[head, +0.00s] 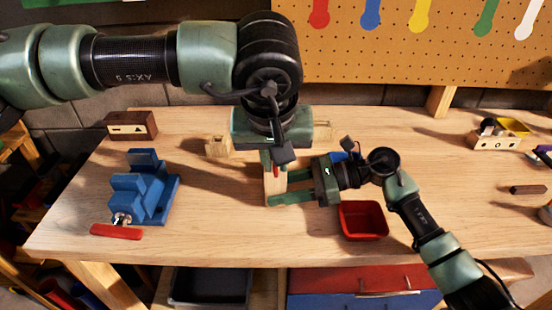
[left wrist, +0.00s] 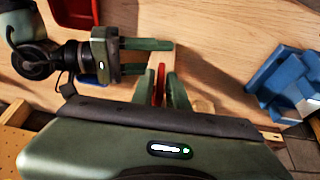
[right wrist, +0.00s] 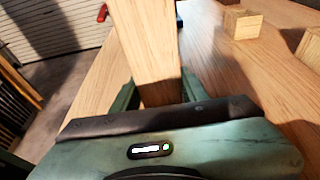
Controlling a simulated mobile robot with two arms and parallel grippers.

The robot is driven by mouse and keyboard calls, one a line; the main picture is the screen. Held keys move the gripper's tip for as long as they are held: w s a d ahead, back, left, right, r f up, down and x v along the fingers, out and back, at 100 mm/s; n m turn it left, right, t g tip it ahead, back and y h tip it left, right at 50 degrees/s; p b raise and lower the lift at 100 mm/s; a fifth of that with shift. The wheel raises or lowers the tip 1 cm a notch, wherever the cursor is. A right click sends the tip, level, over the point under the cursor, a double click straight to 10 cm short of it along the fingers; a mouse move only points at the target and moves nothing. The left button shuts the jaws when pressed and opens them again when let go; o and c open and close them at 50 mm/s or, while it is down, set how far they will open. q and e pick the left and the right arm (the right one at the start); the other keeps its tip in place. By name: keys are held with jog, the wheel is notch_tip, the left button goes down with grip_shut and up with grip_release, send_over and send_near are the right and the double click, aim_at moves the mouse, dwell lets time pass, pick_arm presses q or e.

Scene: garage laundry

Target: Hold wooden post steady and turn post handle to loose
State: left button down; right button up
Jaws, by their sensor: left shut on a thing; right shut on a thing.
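The wooden post (head: 271,187) stands upright near the middle of the bench, with its top hidden under my left gripper. My right gripper (head: 280,198) reaches in from the right, low on the post, and is shut on it. In the right wrist view the post (right wrist: 150,50) rises between its fingers. My left gripper (head: 274,160) points down above the post, shut on the narrow red post handle (head: 276,170). In the left wrist view the red handle (left wrist: 160,85) lies between the fingers of my left gripper (left wrist: 166,85).
A blue vise (head: 145,190) with a red bar (head: 116,232) stands at the left. Wooden blocks (head: 218,146) lie behind the post. A wooden box (head: 497,138) stands far right. Bench front centre is clear.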

pick_arm(q)
jog(key=h, duration=0.2)
jog(key=n+h, duration=0.1)
jog(key=h, duration=0.1)
jog(key=shift+a+f+h, duration=0.1)
jog(key=shift+a+h, duration=0.1)
jog(key=shift+h, duration=0.1)
jog(key=n+h, duration=0.1)
jog(key=h, duration=0.3)
jog(key=n+t+h, duration=0.1)
jog(key=h, duration=0.2)
jog(key=n+t+h, duration=0.1)
jog(key=h, duration=0.3)
jog(key=shift+s+a+f+h, duration=0.1)
jog(key=shift+f+h, duration=0.15)
jog(key=shift+h, duration=0.05)
jog(key=shift+n, duration=0.3)
jog(key=c, duration=1.5)
grip_release()
jog(key=shift+c, duration=0.2)
jog(key=shift+a, duration=0.1)
